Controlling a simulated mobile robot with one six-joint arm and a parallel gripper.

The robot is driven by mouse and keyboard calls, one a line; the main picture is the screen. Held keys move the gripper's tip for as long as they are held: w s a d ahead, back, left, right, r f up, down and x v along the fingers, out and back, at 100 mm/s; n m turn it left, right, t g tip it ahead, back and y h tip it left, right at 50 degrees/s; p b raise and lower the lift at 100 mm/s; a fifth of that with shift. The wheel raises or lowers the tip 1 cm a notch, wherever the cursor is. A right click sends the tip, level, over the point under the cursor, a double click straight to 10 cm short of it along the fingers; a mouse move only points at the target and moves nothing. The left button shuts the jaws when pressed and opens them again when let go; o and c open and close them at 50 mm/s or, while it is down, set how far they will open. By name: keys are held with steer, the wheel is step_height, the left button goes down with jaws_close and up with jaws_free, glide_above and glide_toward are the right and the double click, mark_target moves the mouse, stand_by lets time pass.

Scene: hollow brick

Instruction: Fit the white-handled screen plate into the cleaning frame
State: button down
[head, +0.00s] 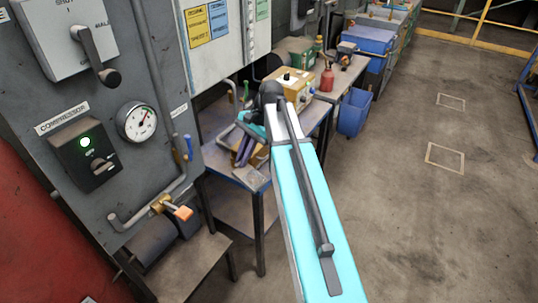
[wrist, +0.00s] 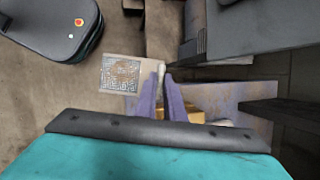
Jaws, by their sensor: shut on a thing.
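In the wrist view, my gripper (wrist: 165,82) has its two purple fingers shut on the white handle (wrist: 161,70) of the screen plate (wrist: 122,74). The plate is pale with a dark maze-like pattern and extends left of the fingers, over the floor. In the head view, my gripper (head: 240,158) is low over the near workbench, and my arm hides much around it.
The near workbench (head: 252,176) stands beside a grey compressor panel (head: 125,165) with a gauge, lit switch and valve. A yellow box (head: 291,85) and red bottle (head: 327,78) stand farther back. Blue bins (head: 355,112) are beyond. Open floor lies to the right.

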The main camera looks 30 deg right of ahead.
steer(key=w+a+r+n+g, duration=0.1)
steer(key=a+n, duration=0.1)
steer(key=a, duration=0.7)
steer(key=shift+r, duration=0.15)
steer(key=shift+s+d, duration=0.1)
